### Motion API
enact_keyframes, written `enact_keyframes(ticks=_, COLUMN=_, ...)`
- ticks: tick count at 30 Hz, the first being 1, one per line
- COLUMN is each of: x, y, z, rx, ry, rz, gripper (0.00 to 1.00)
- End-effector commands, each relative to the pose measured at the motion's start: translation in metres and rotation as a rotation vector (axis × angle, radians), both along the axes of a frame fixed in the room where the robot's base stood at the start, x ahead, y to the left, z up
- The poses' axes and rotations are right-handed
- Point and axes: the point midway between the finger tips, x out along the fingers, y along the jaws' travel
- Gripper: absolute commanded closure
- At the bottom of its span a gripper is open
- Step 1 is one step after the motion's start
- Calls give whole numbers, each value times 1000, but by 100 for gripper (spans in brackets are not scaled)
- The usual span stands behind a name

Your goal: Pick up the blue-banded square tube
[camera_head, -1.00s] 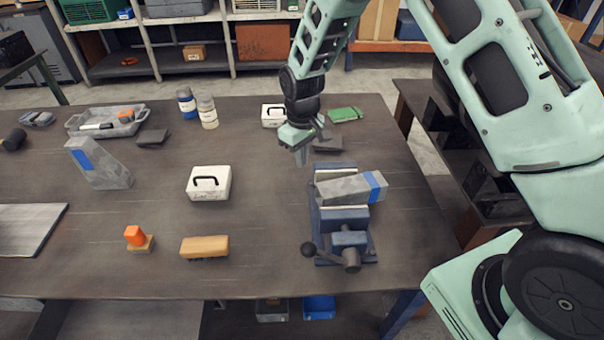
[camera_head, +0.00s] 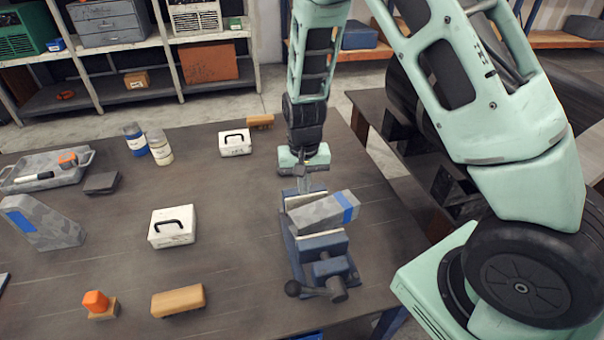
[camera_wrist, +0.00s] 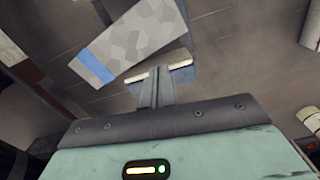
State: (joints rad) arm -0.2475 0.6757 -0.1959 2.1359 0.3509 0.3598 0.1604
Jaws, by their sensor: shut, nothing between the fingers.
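A grey mottled square tube (camera_head: 322,211) with a blue band near its right end lies across the top of a blue vise (camera_head: 320,245). In the wrist view, the tube (camera_wrist: 135,38) lies just beyond the fingers, with its band on the left. Another grey piece with a blue patch (camera_head: 42,223) lies at the table's left. My gripper (camera_head: 304,190) points down just behind the vise, beside the tube's far side. Its fingers (camera_wrist: 157,85) are together and empty. I cannot tell whether they touch the vise.
A white case (camera_head: 172,228), a wooden-topped brush-like block (camera_head: 178,301) and an orange-topped object (camera_head: 97,304) stand left of the vise. Another white case (camera_head: 235,143) and two bottles (camera_head: 147,145) are farther back. Bare table lies between the cases and vise.

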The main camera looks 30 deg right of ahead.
Motion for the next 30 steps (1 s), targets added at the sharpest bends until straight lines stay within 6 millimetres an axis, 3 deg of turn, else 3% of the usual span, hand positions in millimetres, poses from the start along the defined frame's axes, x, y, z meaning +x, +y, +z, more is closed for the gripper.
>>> enact_keyframes(ticks=6, x=-1, y=-1, z=-34, rx=0, ry=3, rz=0, gripper=100)
enact_keyframes(ticks=12, x=0, y=0, z=-51, rx=0, ry=1, rz=2, gripper=100)
enact_keyframes(ticks=30, x=-8, y=4, z=-56, rx=1, ry=1, rz=4, gripper=100)
